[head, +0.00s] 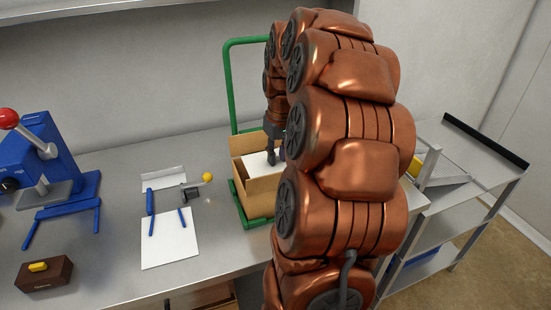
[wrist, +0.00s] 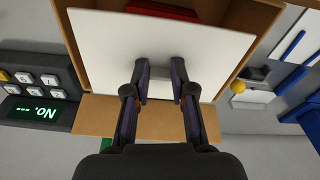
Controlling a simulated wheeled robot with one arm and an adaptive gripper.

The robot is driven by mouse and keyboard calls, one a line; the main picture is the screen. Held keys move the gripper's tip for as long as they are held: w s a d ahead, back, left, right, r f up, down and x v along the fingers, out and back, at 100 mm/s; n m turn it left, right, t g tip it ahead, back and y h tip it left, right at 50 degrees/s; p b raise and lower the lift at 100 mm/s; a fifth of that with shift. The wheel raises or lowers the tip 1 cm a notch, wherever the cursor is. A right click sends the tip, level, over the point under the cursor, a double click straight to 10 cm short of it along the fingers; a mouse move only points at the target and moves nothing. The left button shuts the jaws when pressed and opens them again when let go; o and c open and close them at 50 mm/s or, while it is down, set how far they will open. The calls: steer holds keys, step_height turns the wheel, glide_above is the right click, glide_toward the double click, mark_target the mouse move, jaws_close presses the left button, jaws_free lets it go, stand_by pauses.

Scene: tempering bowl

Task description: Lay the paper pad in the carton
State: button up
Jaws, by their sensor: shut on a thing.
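The white paper pad (wrist: 108,50) lies flat across my view in the wrist camera, its face toward my gripper. It also shows in the head view as a white patch (head: 254,163) at the opening of the brown cardboard carton (head: 264,190). My gripper (wrist: 162,82) is shut on the pad, though the exact grip on it is hard to see. In the head view, my gripper (head: 276,160) is over the carton, partly behind my arm. The carton's walls (wrist: 233,45) show around the pad. I cannot tell whether the pad touches the carton floor.
The carton stands on a green scale-like frame (head: 228,95). A keypad with a green display (wrist: 38,90) is beside it in the wrist view. A red thing (wrist: 160,12) shows past the pad. To the left are a white sheet (head: 170,240), a yellow ball (head: 207,177) and a blue press (head: 45,165).

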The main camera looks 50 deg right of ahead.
mark_target(278, 163)
steer(key=shift+s+f, duration=0.1)
steer(key=shift+f, duration=2.55)
steer(key=shift+f+b, duration=0.65)
steer(key=shift+f, duration=0.15)
steer(key=shift+s+a+f+b, duration=0.1)
steer(key=shift+f+b, duration=0.1)
steer(key=shift+b, duration=0.6)
steer(key=o, duration=0.8)
steer(key=r, duration=0.4)
steer(key=s+r, duration=0.1)
steer(key=r, duration=0.7)
steer(key=shift+s+a, duration=0.2)
